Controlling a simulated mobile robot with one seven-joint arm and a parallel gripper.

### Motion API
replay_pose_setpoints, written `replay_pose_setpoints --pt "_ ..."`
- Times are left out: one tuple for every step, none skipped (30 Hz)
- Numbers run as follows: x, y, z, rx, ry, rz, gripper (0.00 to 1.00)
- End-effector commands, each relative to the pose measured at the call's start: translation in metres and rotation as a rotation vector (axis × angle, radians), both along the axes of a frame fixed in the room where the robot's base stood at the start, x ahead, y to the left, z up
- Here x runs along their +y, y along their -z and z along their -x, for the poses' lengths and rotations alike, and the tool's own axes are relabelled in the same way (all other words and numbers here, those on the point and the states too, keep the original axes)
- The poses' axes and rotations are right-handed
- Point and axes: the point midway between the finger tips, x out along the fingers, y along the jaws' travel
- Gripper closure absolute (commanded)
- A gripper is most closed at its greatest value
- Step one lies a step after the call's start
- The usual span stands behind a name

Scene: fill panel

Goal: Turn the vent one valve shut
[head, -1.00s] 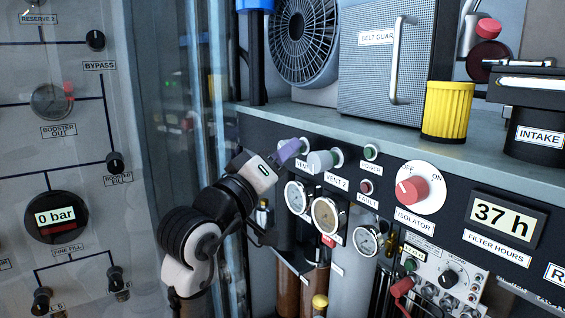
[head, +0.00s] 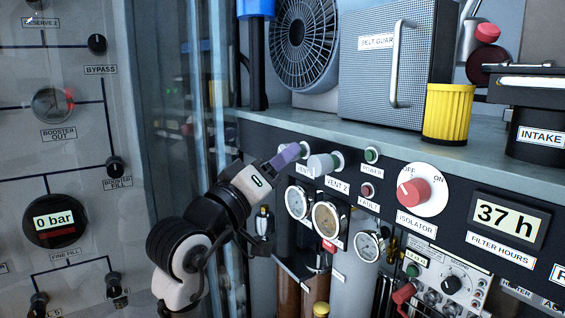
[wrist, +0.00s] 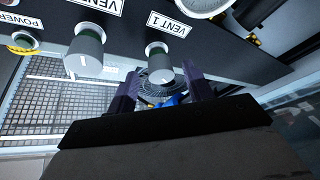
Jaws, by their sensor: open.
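The vent one valve is a grey round knob (wrist: 159,62) on a green-ringed base, under the label VENT 1 (wrist: 169,23) in the wrist view, which shows the panel upside down. In the head view only its green edge (head: 304,150) shows; my purple fingers hide the rest. My gripper (wrist: 161,78) is open, with one finger on each side of the knob's outer end. Clear gaps show between the knob and both fingers. In the head view my gripper (head: 285,157) reaches the knob from the lower left.
The similar vent two knob (head: 323,163) stands close to the right of vent one. Round gauges (head: 327,220) sit just below. A shelf (head: 400,134) with a fan (head: 304,42) and a belt guard (head: 385,70) juts above. A glass edge stands left of my arm.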

Motion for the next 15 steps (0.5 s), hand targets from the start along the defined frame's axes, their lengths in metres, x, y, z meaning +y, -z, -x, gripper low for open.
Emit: replay_pose_setpoints --pt "0.006 0.007 0.007 -0.003 -0.003 0.001 0.49" --pt "0.010 0.009 0.012 -0.003 -0.004 0.000 0.49" --pt "0.015 0.012 0.019 -0.002 -0.003 0.000 0.49" --pt "0.020 0.014 0.024 -0.003 -0.004 0.001 0.49" --pt "0.024 0.017 0.029 -0.003 -0.004 0.001 0.49" --pt "0.029 0.020 0.037 -0.003 -0.004 0.000 0.49" --pt "0.033 0.022 0.042 -0.004 -0.004 0.002 0.49" --pt "0.038 0.024 0.047 -0.002 -0.005 0.001 0.49" --pt "0.042 0.027 0.054 -0.003 -0.004 0.000 0.49" --pt "0.046 0.028 0.059 -0.003 -0.005 0.001 0.49" --pt "0.050 0.030 0.064 -0.002 -0.003 0.000 0.49" --pt "0.054 0.032 0.069 -0.002 -0.005 0.000 0.49" --pt "0.057 0.033 0.073 -0.002 -0.003 0.000 0.49" --pt "0.059 0.035 0.077 -0.003 -0.002 0.000 0.49" --pt "0.063 0.036 0.081 -0.002 -0.003 0.000 0.49"
